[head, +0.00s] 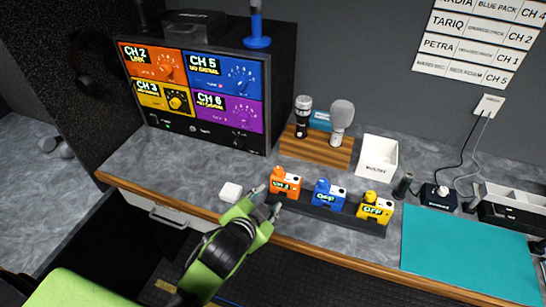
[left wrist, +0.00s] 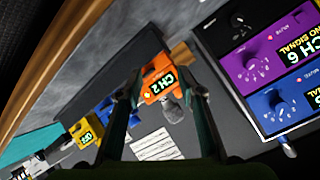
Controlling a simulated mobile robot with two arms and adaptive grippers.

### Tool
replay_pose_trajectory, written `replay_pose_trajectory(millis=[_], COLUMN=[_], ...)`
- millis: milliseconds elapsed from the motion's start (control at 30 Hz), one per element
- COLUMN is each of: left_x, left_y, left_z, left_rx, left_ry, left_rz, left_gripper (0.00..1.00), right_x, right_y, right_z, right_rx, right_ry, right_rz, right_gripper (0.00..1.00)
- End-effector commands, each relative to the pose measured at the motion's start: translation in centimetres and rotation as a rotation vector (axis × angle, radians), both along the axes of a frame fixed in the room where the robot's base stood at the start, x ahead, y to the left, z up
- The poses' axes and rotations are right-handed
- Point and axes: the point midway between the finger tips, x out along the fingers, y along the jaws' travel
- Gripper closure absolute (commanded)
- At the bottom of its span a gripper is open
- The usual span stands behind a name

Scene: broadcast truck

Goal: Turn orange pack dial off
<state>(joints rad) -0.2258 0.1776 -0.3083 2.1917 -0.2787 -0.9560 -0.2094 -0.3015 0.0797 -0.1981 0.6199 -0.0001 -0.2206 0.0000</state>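The orange pack (head: 285,183) stands at the left end of a dark holder (head: 312,207) near the desk's front edge. Its small screen is lit, with text that reads "CH 2" in the left wrist view (left wrist: 158,84). A dial on its top cannot be made out clearly. My left gripper (head: 264,203) is open just in front and left of the orange pack. In the left wrist view its two fingers (left wrist: 165,95) stand apart on either side of the pack; I cannot tell if they touch it. My right gripper is not in view.
A wooden stand with microphones (head: 316,148) and a monitor (head: 195,92) are behind. A teal mat (head: 465,254) lies right.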

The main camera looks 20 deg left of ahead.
Motion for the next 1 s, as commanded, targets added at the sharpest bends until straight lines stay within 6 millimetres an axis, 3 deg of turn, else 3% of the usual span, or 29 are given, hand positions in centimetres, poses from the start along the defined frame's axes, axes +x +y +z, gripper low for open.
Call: replay_pose_trajectory(millis=[33, 167, 300, 400, 533, 633, 733, 833, 967, 1000], left_x=[1.8, 5.9, 9.2, 9.7, 8.0, 5.6, 3.0, 1.0, -0.1, 0.1], left_y=[-0.8, -3.4, -8.3, -13.2, -19.9, -24.7, -28.5, -30.8, -31.0, -30.3], left_z=[2.1, 8.3, 17.4, 23.7, 29.3, 31.1, 30.8, 28.6, 23.8, 22.1], left_rx=[0.038, 0.165, 0.372, 0.563, 0.826, 1.042, 1.262, 1.485, 1.764, -1.725], left_ry=[-0.078, -0.307, -0.639, -0.906, -1.241, -1.487, -1.716, -1.926, -2.148, 2.056], left_rz=[-0.038, -0.150, -0.312, -0.447, -0.629, -0.778, -0.940, -1.123, -1.413, 1.418], left_gripper=[0.65, 0.65, 0.65, 0.65, 0.65, 0.65, 0.65, 0.65, 0.65, 0.65], right_x=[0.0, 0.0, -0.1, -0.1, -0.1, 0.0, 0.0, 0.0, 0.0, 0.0], right_y=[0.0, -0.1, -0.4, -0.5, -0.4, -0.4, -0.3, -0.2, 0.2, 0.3], right_z=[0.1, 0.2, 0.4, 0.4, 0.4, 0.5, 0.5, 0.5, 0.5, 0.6], right_rx=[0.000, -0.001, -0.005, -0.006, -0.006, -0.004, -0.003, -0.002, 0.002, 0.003], right_ry=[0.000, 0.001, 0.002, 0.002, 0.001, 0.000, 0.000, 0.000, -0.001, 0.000], right_rz=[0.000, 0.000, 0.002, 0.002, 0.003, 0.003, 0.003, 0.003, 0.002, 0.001], right_gripper=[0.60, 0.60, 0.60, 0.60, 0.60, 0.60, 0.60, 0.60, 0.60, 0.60])
